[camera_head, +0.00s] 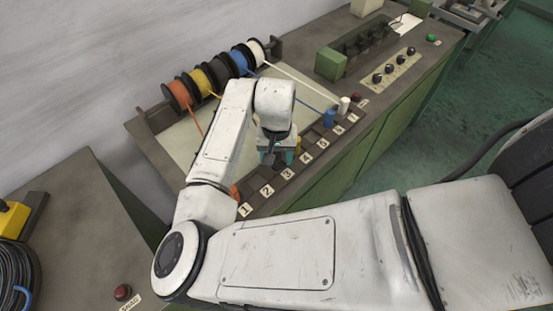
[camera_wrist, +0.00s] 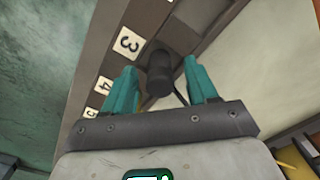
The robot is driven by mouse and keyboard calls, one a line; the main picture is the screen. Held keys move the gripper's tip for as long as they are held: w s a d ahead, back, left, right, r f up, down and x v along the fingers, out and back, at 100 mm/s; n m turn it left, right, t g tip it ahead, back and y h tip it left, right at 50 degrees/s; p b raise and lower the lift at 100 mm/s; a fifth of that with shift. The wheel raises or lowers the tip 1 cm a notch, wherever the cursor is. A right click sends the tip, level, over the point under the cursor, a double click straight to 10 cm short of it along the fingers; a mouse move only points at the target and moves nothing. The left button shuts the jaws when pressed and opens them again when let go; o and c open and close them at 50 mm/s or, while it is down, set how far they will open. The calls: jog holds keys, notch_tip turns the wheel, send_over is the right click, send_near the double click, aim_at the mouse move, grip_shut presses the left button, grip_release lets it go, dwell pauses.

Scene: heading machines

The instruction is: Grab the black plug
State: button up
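The black plug (camera_wrist: 159,77) stands in the slot row beside the label 3 in the wrist view, with a thin dark cable running from it. My gripper (camera_wrist: 159,66) has its two teal fingers apart, one on each side of the plug. Gaps show between the plug and both fingers. In the head view my gripper (camera_head: 277,158) is low over the numbered row, near labels 3 and 4. My wrist and gripper hide the black plug there.
An orange plug (camera_head: 234,192), a blue plug (camera_head: 330,118) and a white plug (camera_head: 344,104) stand along the same row. Coloured cable spools (camera_head: 220,72) line the back. A green block (camera_head: 331,64) and black knobs (camera_head: 389,68) are farther right on the machine.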

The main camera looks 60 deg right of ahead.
grip_shut()
dwell(0.3)
jog(key=shift+r, duration=0.1)
